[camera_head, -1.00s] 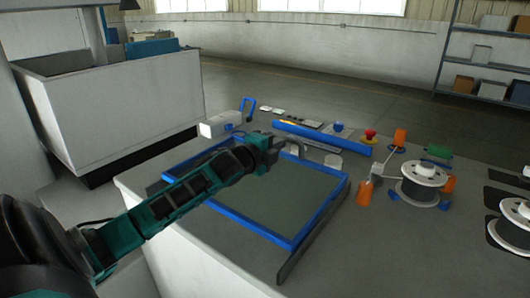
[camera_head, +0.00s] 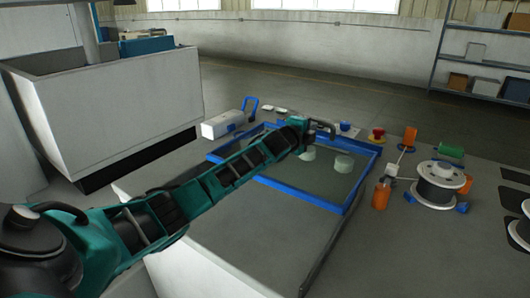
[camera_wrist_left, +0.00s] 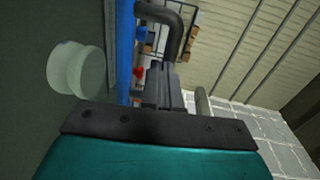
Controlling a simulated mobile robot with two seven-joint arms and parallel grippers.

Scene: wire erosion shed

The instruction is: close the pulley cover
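The pulley cover is a blue-framed clear panel (camera_head: 305,194) lying flat over the bench, with its far edge close to the row of small parts. Two pale pulleys (camera_head: 343,163) show through its pane. A grey bent handle (camera_head: 325,124) stands at its far side; it also shows in the left wrist view (camera_wrist_left: 178,28). My left gripper (camera_head: 308,126) reaches across the cover to this handle. In the left wrist view its fingers (camera_wrist_left: 163,80) look closed around the handle's end. The exact contact is partly hidden. My right gripper is in neither view.
A dark rail (camera_head: 322,262) runs along the bench's right side, beside bare bench top. A red button (camera_head: 377,133), orange blocks (camera_head: 381,195) and a wire spool (camera_head: 439,182) stand to the right. A white box (camera_head: 222,125) sits at the left.

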